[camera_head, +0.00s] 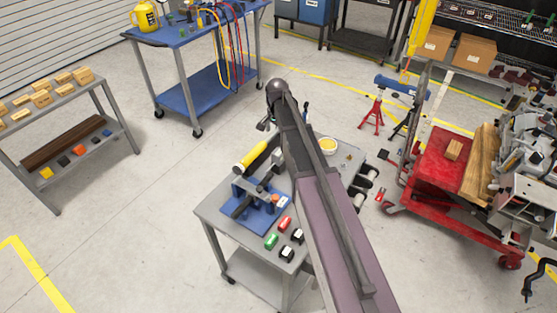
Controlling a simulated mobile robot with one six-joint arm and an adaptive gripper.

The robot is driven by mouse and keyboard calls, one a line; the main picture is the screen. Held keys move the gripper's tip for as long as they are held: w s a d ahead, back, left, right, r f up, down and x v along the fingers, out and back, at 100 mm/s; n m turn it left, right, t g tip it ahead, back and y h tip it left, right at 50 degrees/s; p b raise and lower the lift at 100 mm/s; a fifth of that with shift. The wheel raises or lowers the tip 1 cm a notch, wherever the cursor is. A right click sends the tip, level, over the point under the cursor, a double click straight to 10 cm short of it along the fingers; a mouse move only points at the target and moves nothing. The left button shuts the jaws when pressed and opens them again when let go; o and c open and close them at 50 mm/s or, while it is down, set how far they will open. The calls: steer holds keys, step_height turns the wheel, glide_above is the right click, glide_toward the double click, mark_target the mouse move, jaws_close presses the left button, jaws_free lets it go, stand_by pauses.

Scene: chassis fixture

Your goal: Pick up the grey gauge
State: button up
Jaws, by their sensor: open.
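My arm reaches from the bottom of the head view up and away over a grey cart (206,211). Its elbow or wrist hides part of the cart top. A small metallic part that looks like my gripper (264,123) shows just left of the far end of the arm, beyond the cart's back edge. Most of it is hidden or too small to make out, and nothing is seen held in it. I cannot pick out the grey gauge for certain; it may be among the small parts on the cart or behind my arm.
A blue-topped table (215,28) stands behind, and a red cart (449,190) at right.

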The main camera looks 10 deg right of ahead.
mark_target(278, 152)
steer(key=shift+f+b, duration=3.75)
steer(key=shift+f, duration=0.25)
steer(key=shift+f, duration=0.15)
step_height(278, 152, down, 5)
steer(key=b, duration=0.5)
steer(key=shift+d, duration=0.1)
jaws_close()
steer(key=shift+r, duration=0.25)
step_height(278, 152, up, 10)
steer(key=p, duration=0.9)
steer(key=shift+f+p, duration=0.15)
steer(key=shift+p, duration=0.25)
